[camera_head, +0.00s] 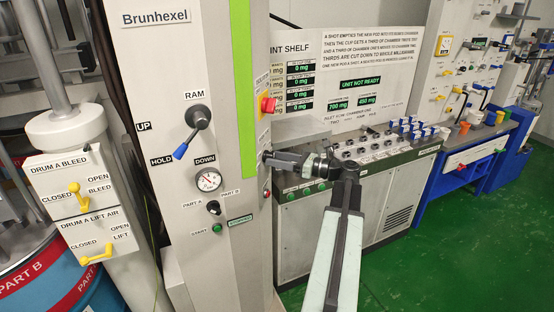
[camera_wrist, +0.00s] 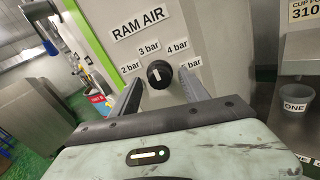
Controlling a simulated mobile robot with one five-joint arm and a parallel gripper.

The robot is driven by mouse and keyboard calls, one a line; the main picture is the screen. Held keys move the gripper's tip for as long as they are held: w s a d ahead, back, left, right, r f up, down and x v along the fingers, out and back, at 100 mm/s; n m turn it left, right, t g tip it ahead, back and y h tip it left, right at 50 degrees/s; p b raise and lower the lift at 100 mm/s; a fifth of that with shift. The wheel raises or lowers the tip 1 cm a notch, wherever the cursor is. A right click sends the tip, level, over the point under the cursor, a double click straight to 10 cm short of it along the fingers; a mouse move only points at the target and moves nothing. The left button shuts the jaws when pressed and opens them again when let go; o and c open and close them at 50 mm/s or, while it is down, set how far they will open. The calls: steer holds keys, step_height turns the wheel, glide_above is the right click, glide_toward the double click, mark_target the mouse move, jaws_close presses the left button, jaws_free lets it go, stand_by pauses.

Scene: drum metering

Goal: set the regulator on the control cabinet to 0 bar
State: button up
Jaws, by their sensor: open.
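The control cabinet (camera_head: 222,60) is the tall grey one marked Brunhexel. In the wrist view its side panel (camera_wrist: 185,20) carries the label RAM AIR and a round black regulator knob (camera_wrist: 159,74) with a short white mark, nearly upright in the picture. Labels for 2, 3 and 4 bar show around it; another at the right is partly covered by a finger. I see no 0 bar label. My gripper (camera_wrist: 160,80) is open, with one finger on each side of the knob; contact is unclear. In the head view my gripper (camera_head: 268,157) is at the cabinet's right side, the knob hidden.
The cabinet front has a ram lever (camera_head: 197,118), a pressure gauge (camera_head: 207,181) and a small black selector (camera_head: 213,207). A red switch (camera_head: 268,105) sits above my gripper. A low console (camera_head: 340,235) stands behind my arm. Green floor is open at the right.

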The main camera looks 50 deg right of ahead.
steer(key=shift+w+a, duration=0.15)
steer(key=shift+w, duration=0.2)
steer(key=c, duration=1)
steer(key=shift+s+d, duration=0.1)
steer(key=shift+d, duration=0.15)
jaws_close()
steer(key=shift+a, duration=0.2)
